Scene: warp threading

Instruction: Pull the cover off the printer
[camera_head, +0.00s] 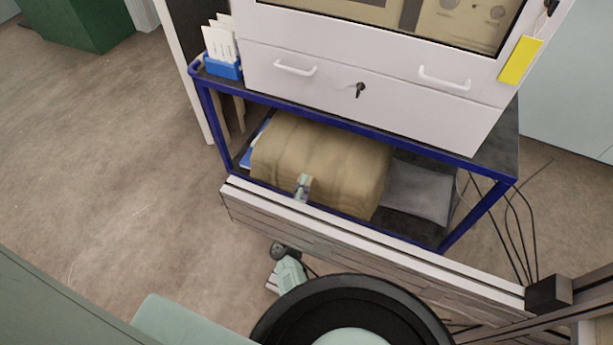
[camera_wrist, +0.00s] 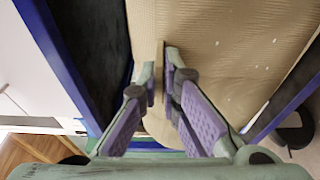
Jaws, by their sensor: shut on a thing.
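The tan cover (camera_head: 325,160) drapes over a boxy shape on the lower shelf of the blue-framed cart. The printer itself is hidden beneath it. In the wrist view the cover (camera_wrist: 235,45) fills the upper middle, with a narrow fold between my fingers. My gripper (camera_wrist: 160,75) is shut on this fold. In the head view my gripper (camera_head: 303,187) is small, at the cover's front side, low and near the shelf edge.
The cart's blue frame (camera_head: 205,110) surrounds the shelf, with posts on both sides. A white drawer cabinet (camera_head: 375,85) stands above. A grey flat-topped item (camera_head: 418,192) lies right of the cover. A pale rail (camera_head: 370,240) crosses in front. Cables hang at right.

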